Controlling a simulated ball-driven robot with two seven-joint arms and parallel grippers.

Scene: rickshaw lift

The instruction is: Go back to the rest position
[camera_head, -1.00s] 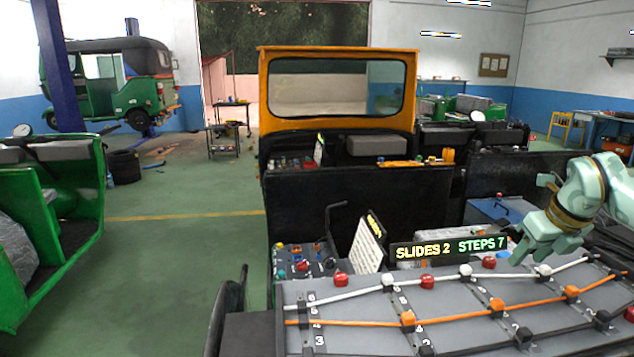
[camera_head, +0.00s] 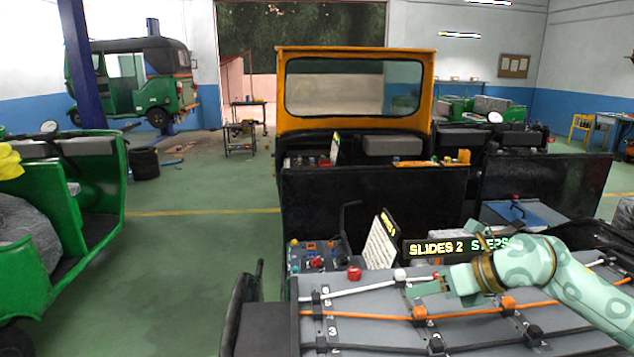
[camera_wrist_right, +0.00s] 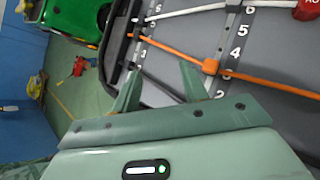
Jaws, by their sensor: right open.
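My right gripper (camera_head: 428,287) reaches in from the right over the grey panel (camera_head: 380,330), its pale green fingers near the white cord. In the right wrist view, its two fingers (camera_wrist_right: 160,88) stand apart with nothing between them, over the panel by the orange cord (camera_wrist_right: 165,50). I cannot tell whether the fingers touch the panel. My left gripper is not in the head view.
The panel carries white, orange and black cords with coloured knobs. A green rickshaw body (camera_head: 95,190) is at the left, with open green floor (camera_head: 205,240) between.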

